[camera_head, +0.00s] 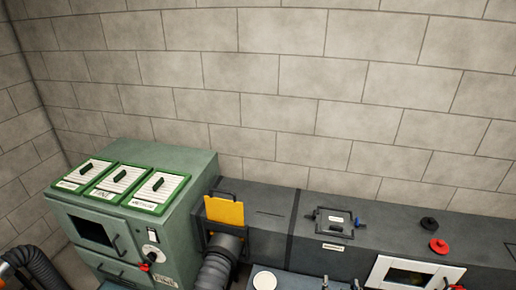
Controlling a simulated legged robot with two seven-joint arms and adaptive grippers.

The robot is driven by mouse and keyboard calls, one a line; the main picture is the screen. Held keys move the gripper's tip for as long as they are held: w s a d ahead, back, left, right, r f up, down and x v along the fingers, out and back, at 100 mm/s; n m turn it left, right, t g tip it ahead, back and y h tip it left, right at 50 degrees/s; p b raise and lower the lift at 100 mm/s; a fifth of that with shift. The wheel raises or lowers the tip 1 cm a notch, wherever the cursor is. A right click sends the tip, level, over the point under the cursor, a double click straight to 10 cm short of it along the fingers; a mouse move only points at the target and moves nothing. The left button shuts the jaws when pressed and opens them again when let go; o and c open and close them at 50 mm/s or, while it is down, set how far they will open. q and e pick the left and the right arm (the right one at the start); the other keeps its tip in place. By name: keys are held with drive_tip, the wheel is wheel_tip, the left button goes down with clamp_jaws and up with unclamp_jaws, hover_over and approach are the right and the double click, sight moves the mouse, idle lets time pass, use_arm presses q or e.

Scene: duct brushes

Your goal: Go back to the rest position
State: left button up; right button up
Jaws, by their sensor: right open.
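Only two small dark tips at the bottom edge, right of centre, look like my right gripper (340,285). They stand apart with nothing visible between them, and the rest is cut off by the frame. They are in front of the long dark grey duct (265,226) and touch nothing that I can make out. My left gripper is not in view.
A green cabinet (190,165) with three white, green-framed panels stands left. A yellow plate (224,210) rises above a corrugated hose (217,268). The duct carries a framed hatch (334,222), black knob (429,223) and red knob (439,245). Block wall behind.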

drive_tip(key=s+a+f+n+g+y, duration=0.2)
drive_tip(key=s+f+g, duration=0.3)
drive_tip(key=s+f, duration=0.6)
drive_tip(key=s+a+f+n+g+y, duration=0.1)
drive_tip(key=s+a+f+n+g, duration=0.3)
drive_tip(key=s, duration=1)
drive_tip(key=s+f+m+g, duration=0.2)
drive_tip(key=s+f, duration=0.1)
drive_tip(key=f, duration=2.6)
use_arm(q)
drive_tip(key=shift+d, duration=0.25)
use_arm(e)
drive_tip(key=s+d+f, duration=0.2)
drive_tip(key=s+f, duration=0.5)
drive_tip(key=s, duration=0.1)
drive_tip(key=s+d+f+g, duration=0.1)
drive_tip(key=s+f, duration=0.7)
drive_tip(key=s, duration=0.1)
drive_tip(key=shift+s+d+f+n, duration=0.25)
drive_tip(key=shift+d+f+n, duration=0.05)
drive_tip(key=shift+d, duration=0.1)
